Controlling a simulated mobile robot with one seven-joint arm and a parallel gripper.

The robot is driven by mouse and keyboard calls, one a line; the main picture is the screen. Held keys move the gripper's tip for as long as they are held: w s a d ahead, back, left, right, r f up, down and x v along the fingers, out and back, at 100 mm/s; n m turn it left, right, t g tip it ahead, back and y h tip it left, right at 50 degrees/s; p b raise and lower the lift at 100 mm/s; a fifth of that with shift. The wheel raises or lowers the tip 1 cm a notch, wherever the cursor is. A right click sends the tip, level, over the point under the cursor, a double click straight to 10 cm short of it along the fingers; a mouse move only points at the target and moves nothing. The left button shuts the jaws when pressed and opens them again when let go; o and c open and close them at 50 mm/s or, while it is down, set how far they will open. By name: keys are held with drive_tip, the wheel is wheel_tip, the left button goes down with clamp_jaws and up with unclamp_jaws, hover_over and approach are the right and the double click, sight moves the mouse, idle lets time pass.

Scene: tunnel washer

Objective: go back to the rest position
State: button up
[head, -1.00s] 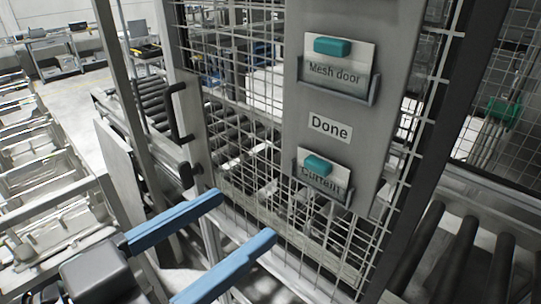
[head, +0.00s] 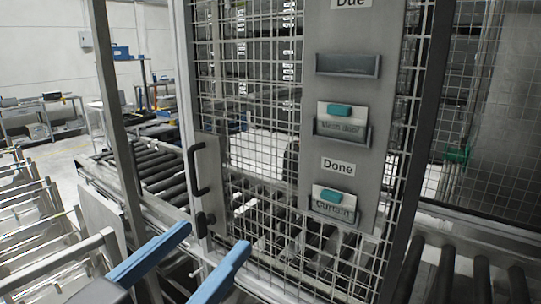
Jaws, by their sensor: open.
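My gripper (head: 214,236) shows at the bottom of the head view. Its two long blue fingers are apart and nothing is between them. It is in front of the lower left part of a mesh door (head: 256,130), below the black door handle (head: 197,172). I cannot tell from this view how far the fingertips are from the mesh.
A grey board on the mesh has "Due" and "Done" labels. An upper holder (head: 347,65) is empty. A "Mesh door" card (head: 342,118) and a "Curtain" card (head: 333,203) stand in holders. Roller conveyors (head: 158,170) run behind; metal racks (head: 50,262) stand left.

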drive_tip(key=w+d+r+n+t+y, duration=0.1)
drive_tip(key=d+r+t+y, duration=0.15)
drive_tip(key=r, duration=0.35)
drive_tip(key=w+d+r+n+t+y, duration=0.1)
drive_tip(key=w+r+n+t, duration=0.15)
drive_tip(key=r, duration=0.25)
drive_tip(key=s+d+r+n+t+y, duration=0.1)
drive_tip(key=s+r+t+y, duration=0.1)
drive_tip(key=s+r+t, duration=0.1)
drive_tip(key=s+d+r+t+y, duration=0.2)
drive_tip(key=r, duration=0.4)
drive_tip(key=shift+s+d+r+n+t, duration=0.25)
drive_tip(key=shift+s+r+n+t, duration=0.05)
drive_tip(key=shift+s+n+t, duration=0.1)
